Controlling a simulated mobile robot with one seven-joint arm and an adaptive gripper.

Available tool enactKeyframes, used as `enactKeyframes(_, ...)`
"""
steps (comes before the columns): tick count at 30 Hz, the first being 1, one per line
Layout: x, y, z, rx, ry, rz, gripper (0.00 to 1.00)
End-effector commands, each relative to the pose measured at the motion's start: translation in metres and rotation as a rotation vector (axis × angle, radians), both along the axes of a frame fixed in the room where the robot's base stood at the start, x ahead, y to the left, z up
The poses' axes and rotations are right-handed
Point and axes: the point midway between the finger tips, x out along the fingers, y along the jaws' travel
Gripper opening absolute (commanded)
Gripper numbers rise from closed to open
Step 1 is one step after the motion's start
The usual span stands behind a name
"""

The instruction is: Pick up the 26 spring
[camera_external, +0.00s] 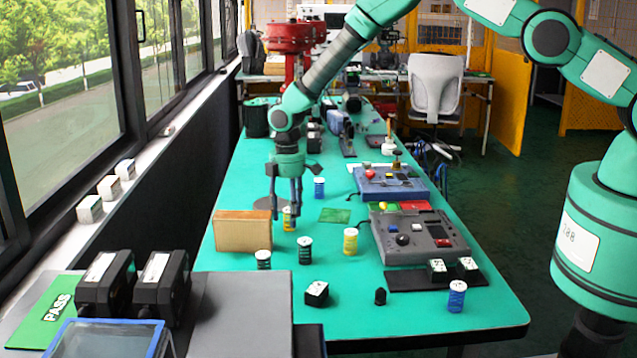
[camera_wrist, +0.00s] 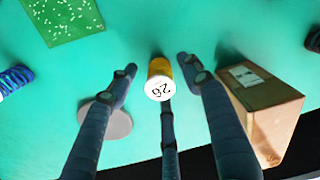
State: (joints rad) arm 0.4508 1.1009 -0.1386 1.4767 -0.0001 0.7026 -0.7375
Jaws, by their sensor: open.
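The 26 spring (camera_wrist: 159,80) is a yellow coil with a white top marked 26. It stands on the green-blue table between my gripper's fingers in the wrist view. In the external view the yellow spring (camera_external: 288,222) is below and between the fingertips, partly hidden by them. My gripper (camera_external: 286,203) points down with its fingers spread. In the wrist view my gripper (camera_wrist: 158,64) has a finger on either side of the spring and a third in front; I cannot tell whether any touches it.
A cardboard box (camera_external: 243,231) stands close to the left of the spring. Other springs stand nearby: a blue one (camera_external: 319,188), another yellow one (camera_external: 350,241) and dark ones (camera_external: 305,251). A green board (camera_external: 334,215) lies to the right. A grey control box (camera_external: 420,240) is farther right.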

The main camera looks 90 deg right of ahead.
Motion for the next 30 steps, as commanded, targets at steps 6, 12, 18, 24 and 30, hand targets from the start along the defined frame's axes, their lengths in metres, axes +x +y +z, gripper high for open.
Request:
enactKeyframes(6, 0.000, 0.000, 0.000, 0.000, 0.000, 0.000, 0.35)
enactKeyframes(12, 0.000, 0.000, 0.000, 0.000, 0.000, 0.000, 0.00)
enactKeyframes(18, 0.000, 0.000, 0.000, 0.000, 0.000, 0.000, 0.00)
enactKeyframes(24, 0.000, 0.000, 0.003, 0.000, -0.001, 0.000, 0.00)
enactKeyframes(30, 0.001, -0.001, 0.014, -0.001, -0.002, 0.000, 0.00)
